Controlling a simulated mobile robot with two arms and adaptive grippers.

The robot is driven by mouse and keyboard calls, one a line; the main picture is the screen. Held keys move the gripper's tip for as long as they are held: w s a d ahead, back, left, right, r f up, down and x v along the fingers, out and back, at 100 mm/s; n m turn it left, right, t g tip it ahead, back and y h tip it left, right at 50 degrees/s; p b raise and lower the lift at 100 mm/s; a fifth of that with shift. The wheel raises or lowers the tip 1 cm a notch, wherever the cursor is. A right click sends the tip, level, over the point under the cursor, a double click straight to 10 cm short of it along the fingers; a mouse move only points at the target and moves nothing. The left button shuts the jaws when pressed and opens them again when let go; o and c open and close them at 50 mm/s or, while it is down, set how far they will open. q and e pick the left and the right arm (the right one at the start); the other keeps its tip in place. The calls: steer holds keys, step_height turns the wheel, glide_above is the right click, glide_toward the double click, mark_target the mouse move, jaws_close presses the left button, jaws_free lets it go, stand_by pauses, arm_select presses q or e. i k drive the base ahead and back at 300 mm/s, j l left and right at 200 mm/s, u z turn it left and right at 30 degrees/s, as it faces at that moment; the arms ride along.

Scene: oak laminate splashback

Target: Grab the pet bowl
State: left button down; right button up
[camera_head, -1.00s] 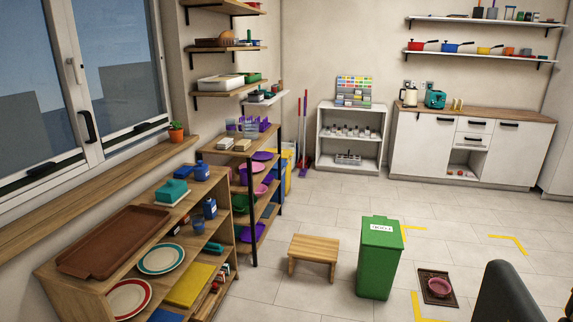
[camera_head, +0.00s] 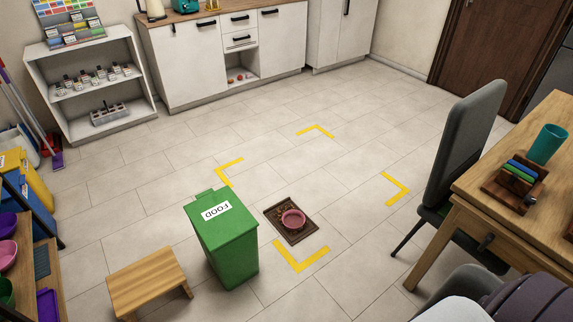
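The pet bowl (camera_head: 293,219) is a small pink-red bowl on the floor. It sits on a dark brown rectangular mat (camera_head: 274,211), just right of the green bin. Something small seems to lie in or beside the bowl, too small to tell. Neither of my grippers is in view.
A green bin (camera_head: 228,245) labelled FOOD and a wooden stool (camera_head: 149,283) stand left of the bowl. A grey chair (camera_head: 468,150) and wooden desk (camera_head: 470,190) stand at right. Yellow corner marks (camera_head: 301,259) lie on the floor. The tiles behind the mat are clear.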

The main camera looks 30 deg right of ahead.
mark_target(291, 212)
steer(key=i+l+z, duration=0.3)
steer(key=i, duration=0.25)
steer(key=i+z, duration=0.35)
steer(key=i, duration=0.2)
